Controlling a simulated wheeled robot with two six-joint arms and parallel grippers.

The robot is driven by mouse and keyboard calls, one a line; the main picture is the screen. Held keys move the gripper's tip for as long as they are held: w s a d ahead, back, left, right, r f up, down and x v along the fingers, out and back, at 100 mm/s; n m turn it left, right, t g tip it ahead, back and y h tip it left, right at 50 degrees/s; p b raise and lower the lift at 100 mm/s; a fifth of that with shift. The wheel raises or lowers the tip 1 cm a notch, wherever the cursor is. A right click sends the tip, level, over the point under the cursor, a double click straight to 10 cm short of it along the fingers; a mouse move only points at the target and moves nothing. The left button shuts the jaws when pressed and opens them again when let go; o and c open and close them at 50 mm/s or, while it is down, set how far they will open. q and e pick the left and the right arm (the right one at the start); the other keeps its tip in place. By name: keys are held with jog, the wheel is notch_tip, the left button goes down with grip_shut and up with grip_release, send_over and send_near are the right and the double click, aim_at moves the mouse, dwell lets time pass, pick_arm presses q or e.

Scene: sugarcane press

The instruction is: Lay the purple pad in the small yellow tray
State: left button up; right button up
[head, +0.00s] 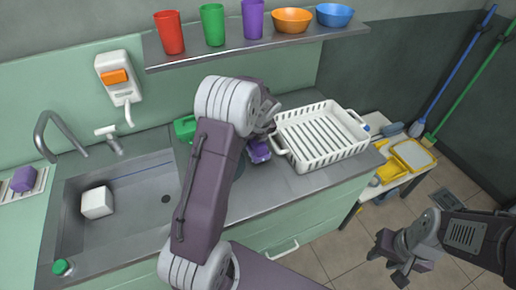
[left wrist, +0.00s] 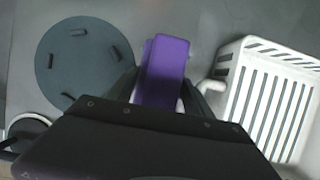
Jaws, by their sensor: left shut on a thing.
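My left gripper (left wrist: 160,95) is shut on the purple pad (left wrist: 164,62), which sticks out beyond the fingers in the left wrist view. In the head view, the pad (head: 259,151) shows at the left gripper, over the grey counter beside the white dish rack; my left arm hides part of that area. The small yellow tray (head: 403,163) with a pale inside is on a low side table at the right. My right gripper (head: 390,262) looks open and empty over the floor at lower right, well away from the pad.
The white dish rack (head: 321,155) stands between the pad and the side table; it also shows in the left wrist view (left wrist: 227,92). A dark round disc (left wrist: 78,64) lies left of the pad. A sink (head: 120,229) holds a white block (head: 97,202). A shelf (head: 255,43) carries cups and bowls.

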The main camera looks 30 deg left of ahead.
pick_arm(q)
notch_tip(320, 180, down, 4)
jog(key=shift+s+f+b, duration=0.1)
jog(key=shift+b, duration=0.5)
jog(key=o, duration=0.9)
